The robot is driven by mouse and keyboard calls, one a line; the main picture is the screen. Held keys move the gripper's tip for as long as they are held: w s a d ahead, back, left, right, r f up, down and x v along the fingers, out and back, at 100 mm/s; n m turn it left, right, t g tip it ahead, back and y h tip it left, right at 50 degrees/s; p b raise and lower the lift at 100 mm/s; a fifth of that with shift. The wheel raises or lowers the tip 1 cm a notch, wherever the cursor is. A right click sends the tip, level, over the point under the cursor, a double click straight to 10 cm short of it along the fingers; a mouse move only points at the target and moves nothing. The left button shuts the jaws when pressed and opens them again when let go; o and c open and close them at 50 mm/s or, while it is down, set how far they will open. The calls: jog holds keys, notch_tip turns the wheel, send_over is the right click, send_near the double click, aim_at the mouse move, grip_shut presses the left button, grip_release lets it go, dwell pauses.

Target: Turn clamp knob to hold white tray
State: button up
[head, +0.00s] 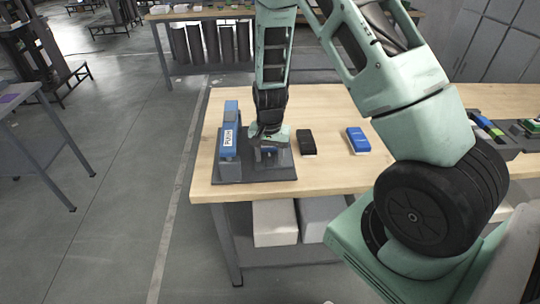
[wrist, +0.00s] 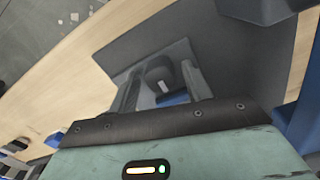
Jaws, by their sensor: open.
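My gripper (head: 268,150) points down over a dark fixture plate (head: 282,175) at the table's left end. In the wrist view my gripper (wrist: 160,82) is open, its two fingers on either side of a small dark part (wrist: 158,70) with a pale mark, possibly the clamp knob. I cannot tell whether the fingers touch it. A bit of blue (wrist: 174,98) shows beneath, between the fingers. A blue upright block labelled PUSH (head: 229,138) stands on the plate, left of my gripper. I cannot make out a white tray on the fixture; my gripper hides part of it.
A black box (head: 307,143) and a blue box (head: 358,141) lie on the wooden table (head: 330,172) right of the fixture. Whitish bins (head: 275,223) sit on the shelf below. Dark trays with coloured parts (head: 488,127) stand at the right. The table's front is clear.

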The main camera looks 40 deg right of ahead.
jog(key=shift+r, duration=0.1)
notch_tip(320, 180, up, 7)
jog(key=p, duration=0.5)
jog(key=shift+p, duration=0.4)
dwell(0.8)
